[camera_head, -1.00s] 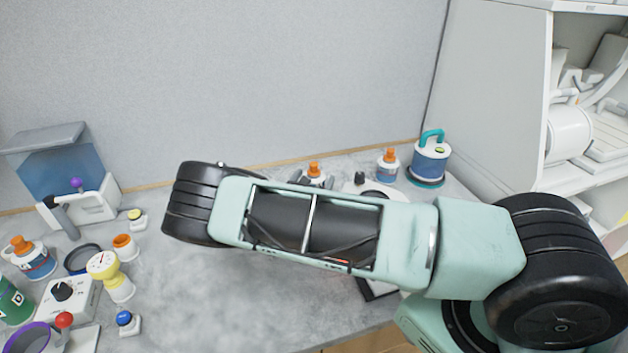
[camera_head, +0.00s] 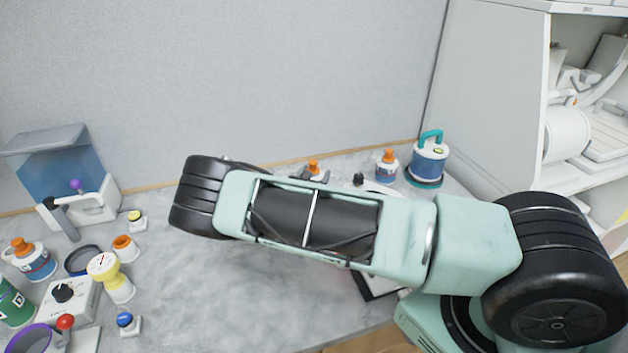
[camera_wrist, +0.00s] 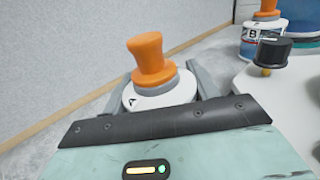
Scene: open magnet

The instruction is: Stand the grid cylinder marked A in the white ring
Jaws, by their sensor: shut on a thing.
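The cylinder marked A (camera_wrist: 160,92) has an orange knob and a white top with a black letter A. In the wrist view it stands between the two grey fingers of my gripper (camera_wrist: 163,88), which is shut on it. Its lower body is hidden behind my wrist. In the head view only its orange knob (camera_head: 313,168) and a bit of the grey fingers show past my arm. I cannot make out the white ring in either view; my arm covers much of the middle of the bench.
A similar cylinder marked B (camera_wrist: 262,30) and a black knob (camera_wrist: 272,48) on a white unit are to the right. A blue-white canister (camera_head: 430,160) stands at the back right. The bench's left middle is clear.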

